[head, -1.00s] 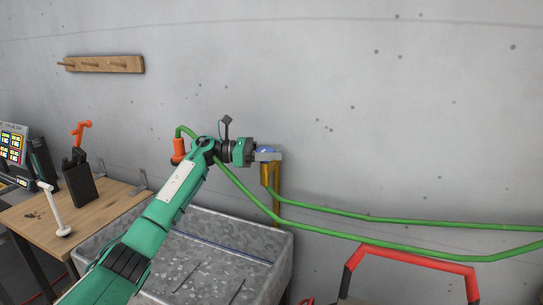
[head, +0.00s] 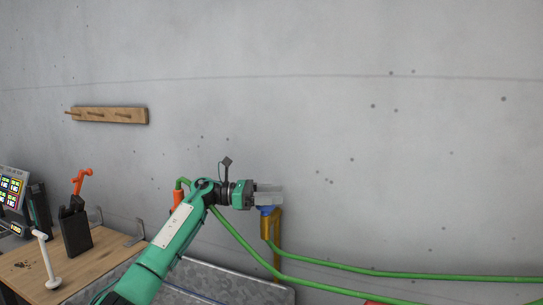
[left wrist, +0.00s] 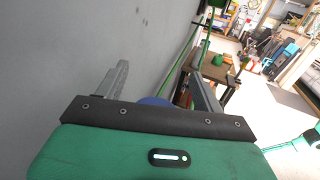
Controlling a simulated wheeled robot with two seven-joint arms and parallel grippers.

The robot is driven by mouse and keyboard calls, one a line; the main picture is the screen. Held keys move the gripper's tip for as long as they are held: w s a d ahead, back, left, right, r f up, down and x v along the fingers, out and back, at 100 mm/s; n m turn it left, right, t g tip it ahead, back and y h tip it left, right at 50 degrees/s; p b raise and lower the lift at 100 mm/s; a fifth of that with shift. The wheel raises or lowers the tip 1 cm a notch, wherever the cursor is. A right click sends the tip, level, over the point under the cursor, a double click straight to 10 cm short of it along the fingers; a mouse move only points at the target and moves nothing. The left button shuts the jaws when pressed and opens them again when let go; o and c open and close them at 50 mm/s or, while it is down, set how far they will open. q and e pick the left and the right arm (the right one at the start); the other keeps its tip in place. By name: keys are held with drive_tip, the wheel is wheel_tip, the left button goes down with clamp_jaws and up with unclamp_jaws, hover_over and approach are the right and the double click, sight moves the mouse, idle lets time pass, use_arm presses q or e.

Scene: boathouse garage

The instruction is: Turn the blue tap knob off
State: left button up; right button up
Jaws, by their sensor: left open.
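The blue tap knob (head: 266,210) sits on top of the brass tap (head: 267,227) on the grey wall. My left gripper (head: 280,194) is at the tap, its grey fingers just above the knob in the head view. In the left wrist view the two fingers (left wrist: 165,86) are spread apart, and part of the blue knob (left wrist: 154,101) shows between them, low behind the black gripper edge. I cannot tell whether the fingers touch the knob. My right gripper is not in view.
A green hose (head: 350,271) runs right from the tap, and another passes behind my arm. A metal trough (head: 243,283) stands below. A wooden bench (head: 83,264) with a black holder is at left. A peg rail (head: 110,115) hangs on the wall.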

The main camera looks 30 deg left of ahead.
use_arm(q)
wheel_tip(320, 180, up, 17)
drive_tip(key=b, duration=0.1)
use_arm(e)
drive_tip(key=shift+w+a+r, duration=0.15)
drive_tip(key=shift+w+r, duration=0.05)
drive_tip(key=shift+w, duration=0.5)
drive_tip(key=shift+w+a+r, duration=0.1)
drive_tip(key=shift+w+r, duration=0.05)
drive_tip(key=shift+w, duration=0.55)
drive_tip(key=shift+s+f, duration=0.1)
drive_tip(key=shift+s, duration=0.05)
